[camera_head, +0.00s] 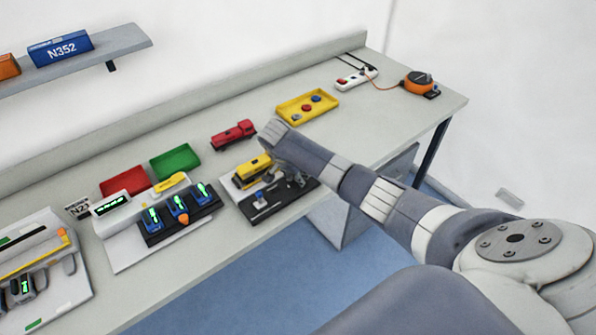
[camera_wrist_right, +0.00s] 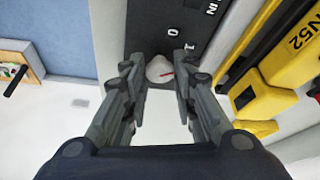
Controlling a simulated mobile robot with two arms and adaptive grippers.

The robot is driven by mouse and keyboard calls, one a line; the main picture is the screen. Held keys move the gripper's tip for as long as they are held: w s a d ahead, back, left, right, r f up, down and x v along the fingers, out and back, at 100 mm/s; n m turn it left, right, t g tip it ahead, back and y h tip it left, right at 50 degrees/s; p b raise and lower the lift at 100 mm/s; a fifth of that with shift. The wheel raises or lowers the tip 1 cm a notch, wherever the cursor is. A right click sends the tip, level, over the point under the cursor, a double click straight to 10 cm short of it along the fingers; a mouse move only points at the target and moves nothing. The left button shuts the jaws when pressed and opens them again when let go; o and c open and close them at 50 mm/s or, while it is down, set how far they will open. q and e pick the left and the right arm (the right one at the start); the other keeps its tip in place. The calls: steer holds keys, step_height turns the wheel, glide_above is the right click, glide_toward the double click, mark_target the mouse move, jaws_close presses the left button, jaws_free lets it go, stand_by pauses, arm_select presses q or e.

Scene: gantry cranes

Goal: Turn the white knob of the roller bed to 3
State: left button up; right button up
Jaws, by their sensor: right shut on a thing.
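In the head view, the roller bed (camera_head: 262,212) is a dark plate on a pale base near the table's front edge, with a yellow locomotive (camera_head: 250,169) on it. My right gripper (camera_head: 296,181) reaches down over its right end and hides the knob there. The labels 0, 1 and IN show on the dark panel (camera_wrist_right: 157,26); no 3 is visible. My left gripper is out of view.
A red truck (camera_head: 234,135) and a yellow tray (camera_head: 307,106) stand behind the roller bed. A board with blue levers (camera_head: 178,205) stands to its left. The locomotive (camera_wrist_right: 285,55) is close beside my fingers. Clear table lies to the right.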

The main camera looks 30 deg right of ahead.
steer(key=shift+a+m+g, duration=0.15)
steer(key=shift+m+g, duration=0.25)
steer(key=shift+m, duration=0.6)
steer(key=shift+w+f+m+g+b, duration=0.15)
steer(key=shift+m+g+b, duration=0.25)
steer(key=shift+m, duration=0.5)
steer(key=m+g+b, duration=0.1)
steer(key=m+b, duration=0.1)
steer(key=shift+w+m, duration=0.1)
steer(key=shift+m, duration=0.3)
steer(key=m+b, duration=0.2)
steer(key=m+g+b, duration=0.1)
steer(key=m+b, duration=0.1)
steer(key=b, duration=0.1)
steer(key=m+g+b, duration=0.1)
steer(key=m+b, duration=0.1)
steer(key=b, duration=0.1)
steer(key=shift+w+d+f+y, duration=0.1)
steer(key=shift+w+d+y, duration=0.15)
steer(key=shift+y, duration=0.15)
steer(key=shift+r+m+b, duration=0.2)
steer(key=shift+m+b, duration=0.4)
steer(key=shift+b, duration=0.35)
steer(key=o, duration=1.1)
steer(key=shift+c, duration=0.2)
steer(key=shift+s+d+r, duration=0.1)
